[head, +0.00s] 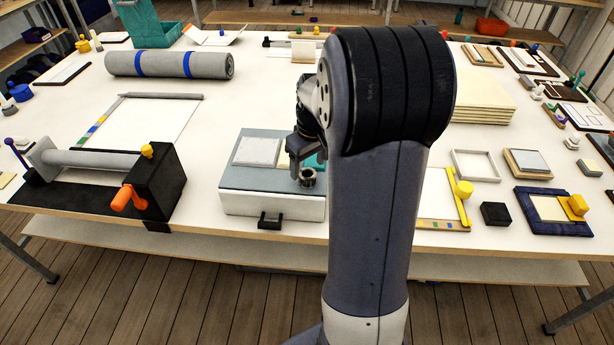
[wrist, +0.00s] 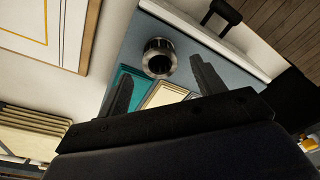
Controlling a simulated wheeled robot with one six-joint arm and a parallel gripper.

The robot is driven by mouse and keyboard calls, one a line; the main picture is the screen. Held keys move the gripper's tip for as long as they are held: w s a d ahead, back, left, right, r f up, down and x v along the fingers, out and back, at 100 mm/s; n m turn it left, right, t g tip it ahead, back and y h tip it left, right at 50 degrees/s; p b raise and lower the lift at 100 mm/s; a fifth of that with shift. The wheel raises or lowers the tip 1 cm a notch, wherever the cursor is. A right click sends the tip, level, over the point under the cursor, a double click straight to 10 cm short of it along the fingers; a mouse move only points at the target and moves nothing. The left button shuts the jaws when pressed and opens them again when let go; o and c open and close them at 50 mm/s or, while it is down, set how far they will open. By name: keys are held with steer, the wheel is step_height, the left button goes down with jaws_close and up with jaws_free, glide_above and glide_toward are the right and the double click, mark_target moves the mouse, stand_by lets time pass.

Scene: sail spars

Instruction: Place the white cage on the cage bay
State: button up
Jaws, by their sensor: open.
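My gripper (head: 303,155) is over the grey-blue top of a white box (head: 270,203), pointing down. In the wrist view its two dark fingers (wrist: 161,70) are apart, with nothing visibly held. A short hollow metal cylinder (head: 307,176) stands on the box top; in the wrist view the cylinder (wrist: 159,58) shows between and beyond the fingertips. A white square panel (head: 257,152) lies on the box's left part, and a cream panel (wrist: 165,95) and a teal panel (wrist: 118,82) lie beside it, partly hidden. I cannot tell which piece is the white cage or the cage bay.
A black roller stand (head: 110,195) with an orange handle is at left. A rolled grey mat (head: 170,64) lies behind. A stack of cream boards (head: 485,97), an open white frame (head: 476,165) and a black block (head: 495,214) are at right. My arm hides the table's middle.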

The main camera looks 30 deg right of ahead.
mark_target(307, 173)
step_height(307, 173, down, 4)
steer(key=shift+w+p, duration=0.15)
steer(key=shift+p, duration=0.15)
steer(key=shift+c, duration=0.6)
steer(key=c, duration=1.1)
